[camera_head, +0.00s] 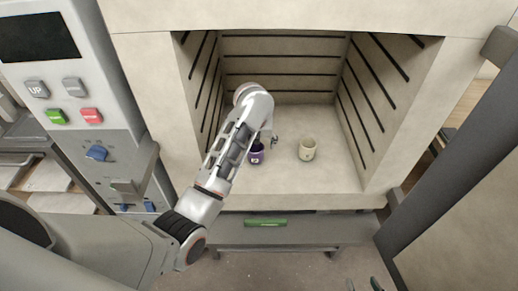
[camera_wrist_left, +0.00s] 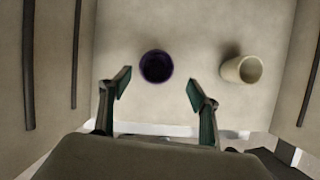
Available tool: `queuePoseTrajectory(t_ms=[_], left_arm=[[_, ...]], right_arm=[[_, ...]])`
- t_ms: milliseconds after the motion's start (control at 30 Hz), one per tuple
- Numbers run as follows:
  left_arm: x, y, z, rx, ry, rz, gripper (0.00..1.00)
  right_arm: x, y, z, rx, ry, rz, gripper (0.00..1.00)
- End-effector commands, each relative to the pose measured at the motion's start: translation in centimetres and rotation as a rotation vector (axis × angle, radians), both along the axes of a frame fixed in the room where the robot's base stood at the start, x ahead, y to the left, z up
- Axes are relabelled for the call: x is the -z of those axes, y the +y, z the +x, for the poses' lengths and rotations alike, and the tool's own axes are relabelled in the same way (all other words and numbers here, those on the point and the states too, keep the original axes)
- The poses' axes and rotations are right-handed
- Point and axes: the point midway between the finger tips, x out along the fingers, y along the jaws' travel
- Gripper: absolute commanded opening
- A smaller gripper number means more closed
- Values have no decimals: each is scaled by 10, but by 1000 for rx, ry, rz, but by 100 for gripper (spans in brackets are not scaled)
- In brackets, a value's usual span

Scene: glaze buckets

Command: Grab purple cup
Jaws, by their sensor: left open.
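The purple cup (camera_head: 257,155) stands upright on the floor of the open kiln chamber, partly hidden by my left arm. In the left wrist view the purple cup (camera_wrist_left: 156,66) shows its dark round opening. My left gripper (camera_wrist_left: 158,88) is open and empty, with its fingertips to either side of the cup's line in that view. I cannot tell its exact distance from the cup. In the head view the left gripper (camera_head: 271,140) is over the cup, its fingers mostly hidden. Small tips at the bottom edge look like my right gripper (camera_head: 362,285), mostly cut off.
A cream cup (camera_head: 307,149) stands to the right of the purple cup, with a gap between them; it also shows in the left wrist view (camera_wrist_left: 241,69). Chamber walls (camera_head: 363,110) with dark rods close in on both sides. A control panel (camera_head: 66,95) is at the left.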

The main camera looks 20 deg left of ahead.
Motion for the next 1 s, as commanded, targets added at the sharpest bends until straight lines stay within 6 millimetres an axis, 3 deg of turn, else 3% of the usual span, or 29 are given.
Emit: queuePoseTrajectory(t_ms=[533,867,1000], left_arm=[[55,13,25,-4,1,0,62],[63,13,28,-4,-1,-1,62],[62,13,28,-4,-1,-1,31]], right_arm=[[3,-4,-5,-10,9,-12,40],[1,-2,-2,-7,4,-6,40],[1,0,-2,-3,4,-2,40]])
